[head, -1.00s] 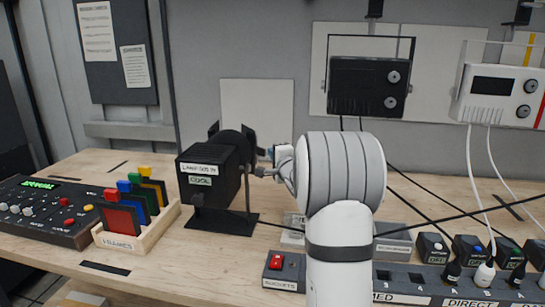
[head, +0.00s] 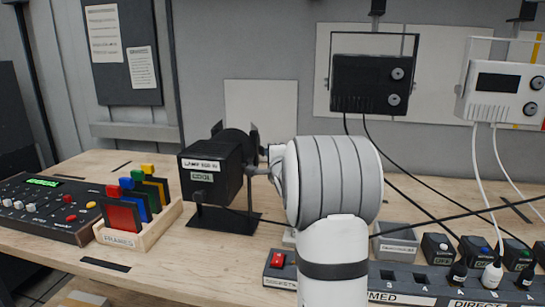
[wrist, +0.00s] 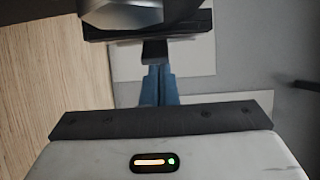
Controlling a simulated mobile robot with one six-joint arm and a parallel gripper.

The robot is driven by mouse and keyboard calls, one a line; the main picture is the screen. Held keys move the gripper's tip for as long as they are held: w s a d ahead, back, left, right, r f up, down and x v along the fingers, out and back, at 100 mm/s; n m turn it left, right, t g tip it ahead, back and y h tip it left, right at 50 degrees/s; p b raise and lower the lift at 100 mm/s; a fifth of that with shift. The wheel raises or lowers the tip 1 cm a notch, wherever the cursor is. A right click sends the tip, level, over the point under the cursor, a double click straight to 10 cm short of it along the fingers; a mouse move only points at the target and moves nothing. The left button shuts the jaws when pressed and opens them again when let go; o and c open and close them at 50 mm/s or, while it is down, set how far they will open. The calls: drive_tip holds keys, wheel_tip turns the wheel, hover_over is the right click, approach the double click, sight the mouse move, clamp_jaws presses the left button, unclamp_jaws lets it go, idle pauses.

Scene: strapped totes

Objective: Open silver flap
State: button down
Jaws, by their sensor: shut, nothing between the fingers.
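A black boxy lamp (head: 208,172) stands on a black base on the bench in the head view, with dark flaps (head: 254,135) around its far end. My gripper (wrist: 158,72) shows in the wrist view as two blue fingers pressed together, empty. Their tips are at or just under a dark tab (wrist: 154,50) below a black panel (wrist: 180,25); I cannot tell whether they touch. A grey metallic rounded part (wrist: 122,14) shows at the top; I cannot tell whether it is the silver flap. In the head view my arm hides most of the gripper beside the lamp.
A wooden rack of coloured frames (head: 140,232) and a control panel (head: 45,208) stand left of the lamp. Cables cross the bench. Two units (head: 372,84) hang on the wall.

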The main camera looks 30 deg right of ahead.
drive_tip(key=shift+a+b, duration=0.4)
drive_tip(key=shift+a, duration=0.75)
drive_tip(key=shift+w+a, duration=0.1)
drive_tip(key=shift+a, duration=0.05)
drive_tip(key=shift+d, duration=0.2)
drive_tip(key=s+a, duration=0.5)
drive_tip(key=s, duration=0.3)
drive_tip(key=shift+a, duration=0.4)
